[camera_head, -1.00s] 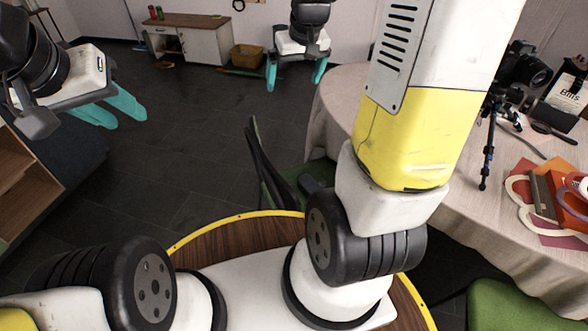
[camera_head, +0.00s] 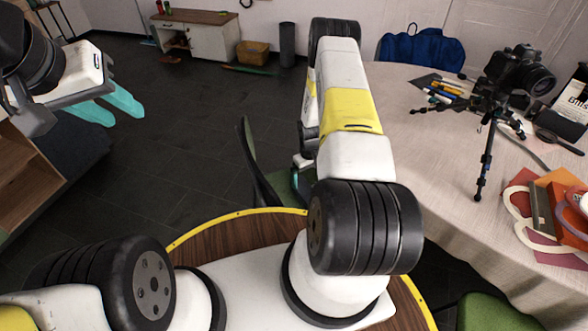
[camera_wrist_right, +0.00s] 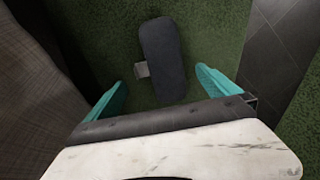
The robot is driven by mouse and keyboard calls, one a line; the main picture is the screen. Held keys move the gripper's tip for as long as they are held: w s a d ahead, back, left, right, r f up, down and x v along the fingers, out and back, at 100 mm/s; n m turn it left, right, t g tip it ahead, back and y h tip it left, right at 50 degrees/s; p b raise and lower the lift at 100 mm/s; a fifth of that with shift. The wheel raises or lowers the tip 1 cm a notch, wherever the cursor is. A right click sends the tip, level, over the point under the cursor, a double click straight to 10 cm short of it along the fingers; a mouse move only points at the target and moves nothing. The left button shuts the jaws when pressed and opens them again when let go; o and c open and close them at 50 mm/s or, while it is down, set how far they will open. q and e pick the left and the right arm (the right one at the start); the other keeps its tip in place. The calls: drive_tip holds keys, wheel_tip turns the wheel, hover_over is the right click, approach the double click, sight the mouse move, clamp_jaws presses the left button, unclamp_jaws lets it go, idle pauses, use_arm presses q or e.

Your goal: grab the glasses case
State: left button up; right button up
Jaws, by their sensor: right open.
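A dark grey-blue oblong case with rounded ends (camera_wrist_right: 163,60), which looks like the glasses case, lies on a green surface in the right wrist view. A small pale grey piece (camera_wrist_right: 141,70) shows at its left edge. My right gripper (camera_wrist_right: 160,78) is open, its teal fingers apart on either side of the case's near end, not touching it. In the head view my right arm mostly hides this gripper, and the case cannot be made out. My left gripper (camera_head: 127,118) is empty at the upper left, fingertips apart.
The cloth-covered table (camera_head: 440,160) stands right, with a camera on a tripod (camera_head: 487,140), pens and coloured papers. A green chair (camera_head: 490,312) shows at the lower right. Dark tiled floor (camera_head: 170,130) is clear at left. Brown cloth (camera_wrist_right: 35,80) borders the green surface.

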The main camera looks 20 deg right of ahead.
sight(308, 188)
wheel_tip(308, 188, down, 7)
drive_tip(key=shift+d+f, duration=0.1)
drive_tip(key=shift+f, duration=0.05)
drive_tip(key=shift+c, duration=0.4)
drive_tip(key=c, duration=1.4)
